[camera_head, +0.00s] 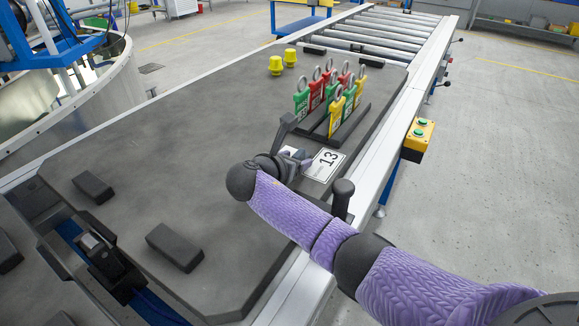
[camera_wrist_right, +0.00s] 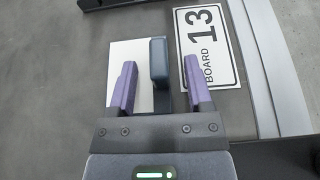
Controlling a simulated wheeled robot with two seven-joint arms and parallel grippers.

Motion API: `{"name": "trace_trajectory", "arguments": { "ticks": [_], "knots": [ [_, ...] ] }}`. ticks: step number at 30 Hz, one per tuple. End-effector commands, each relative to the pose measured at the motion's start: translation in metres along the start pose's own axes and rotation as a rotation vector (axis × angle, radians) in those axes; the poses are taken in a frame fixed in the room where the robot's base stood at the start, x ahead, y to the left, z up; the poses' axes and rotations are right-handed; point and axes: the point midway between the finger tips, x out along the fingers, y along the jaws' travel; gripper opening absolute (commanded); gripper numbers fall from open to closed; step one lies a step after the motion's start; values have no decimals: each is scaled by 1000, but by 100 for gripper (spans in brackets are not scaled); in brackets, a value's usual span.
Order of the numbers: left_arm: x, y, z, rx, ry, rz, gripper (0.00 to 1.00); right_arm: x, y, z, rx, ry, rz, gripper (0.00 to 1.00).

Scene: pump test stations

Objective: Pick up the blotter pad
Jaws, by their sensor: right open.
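The blotter pad seems to be the flat white piece (camera_wrist_right: 127,58) with a dark upright grip (camera_wrist_right: 158,62) in the right wrist view. In the head view only a little of its white surface shows, beside my right gripper (camera_head: 290,160). My right gripper's purple fingers (camera_wrist_right: 160,78) are open, one on each side of the dark grip. Clear gaps show between the fingers and the grip. Whether the fingers are low enough to span it fully cannot be told. My left gripper is not in view.
A white board-13 label (camera_head: 325,165) lies right of the pad. Behind stand red, green and yellow tags (camera_head: 335,98) in dark racks and two yellow knobs (camera_head: 283,62). Dark blocks (camera_head: 175,247) lie at front left. The grey board's middle (camera_head: 180,150) is clear.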

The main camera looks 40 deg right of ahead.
Motion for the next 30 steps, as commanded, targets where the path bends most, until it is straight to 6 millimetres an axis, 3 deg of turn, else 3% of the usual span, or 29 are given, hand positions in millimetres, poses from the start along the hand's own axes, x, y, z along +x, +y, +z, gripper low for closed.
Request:
{"name": "trace_trajectory", "arguments": {
  "ticks": [3, 4, 12, 13, 25, 30],
  "knots": [
    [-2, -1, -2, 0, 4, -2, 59, -1, 0, 2, 2, -1, 1, 65],
    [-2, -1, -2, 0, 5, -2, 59, -1, 0, 2, 2, -1, 1, 60],
    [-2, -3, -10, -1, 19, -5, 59, -2, 0, 2, 2, -1, 1, 3],
    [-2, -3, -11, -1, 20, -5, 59, -2, 0, 2, 2, -1, 1, 0],
    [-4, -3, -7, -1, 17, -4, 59, -3, 0, 5, 2, -1, 1, 0],
    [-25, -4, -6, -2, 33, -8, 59, -15, 0, 35, 9, -4, 3, 0]
  ]
}}
